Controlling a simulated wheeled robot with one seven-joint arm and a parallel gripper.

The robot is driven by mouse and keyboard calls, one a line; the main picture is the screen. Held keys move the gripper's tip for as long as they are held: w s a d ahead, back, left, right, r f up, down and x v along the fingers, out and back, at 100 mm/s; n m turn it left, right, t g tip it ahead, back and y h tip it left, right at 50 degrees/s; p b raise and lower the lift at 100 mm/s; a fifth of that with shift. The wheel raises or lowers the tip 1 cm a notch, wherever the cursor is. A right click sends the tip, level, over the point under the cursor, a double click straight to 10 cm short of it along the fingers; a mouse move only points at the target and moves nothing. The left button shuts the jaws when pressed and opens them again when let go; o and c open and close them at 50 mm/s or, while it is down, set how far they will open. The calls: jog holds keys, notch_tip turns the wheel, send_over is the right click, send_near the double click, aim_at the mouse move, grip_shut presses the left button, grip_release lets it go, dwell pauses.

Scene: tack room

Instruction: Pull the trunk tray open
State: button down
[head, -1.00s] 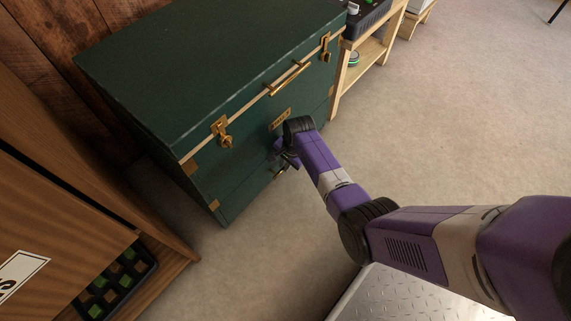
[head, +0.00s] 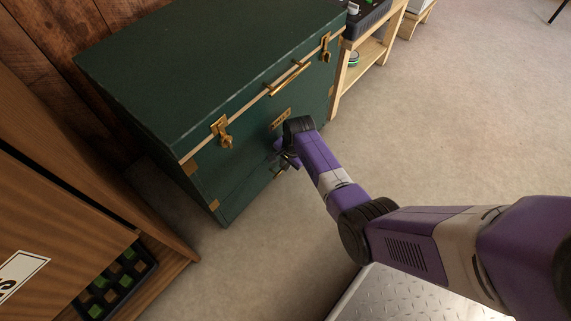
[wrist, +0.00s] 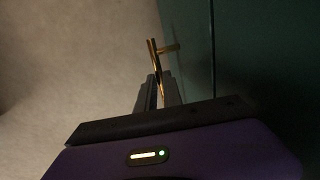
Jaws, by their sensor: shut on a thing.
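The dark green trunk (head: 205,75) stands against the wooden wall at the upper left, its lid closed. The tray front (head: 240,190) is low on the trunk's front face and looks flush with it; a thin seam shows in the wrist view. The tray's brass handle (wrist: 154,57) stands out from the green front (wrist: 188,75) in the wrist view. My gripper (wrist: 158,88) is shut on the handle near one end of its bar. In the head view my gripper (head: 288,160) is at the lower front, partly hidden by my wrist.
Brass latches (head: 222,132) and a lid handle (head: 289,78) sit higher on the trunk. A wooden cabinet (head: 60,190) with a black compartment tray (head: 118,283) stands at left. A light wood shelf (head: 368,62) is right of the trunk. The floor (head: 455,120) is clear in front.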

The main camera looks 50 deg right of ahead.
jog(key=shift+s, duration=0.1)
jog(key=s+p, duration=1.3)
jog(key=s, duration=1)
jog(key=shift+s+d, duration=0.35)
jog(key=c, duration=1.5)
grip_release()
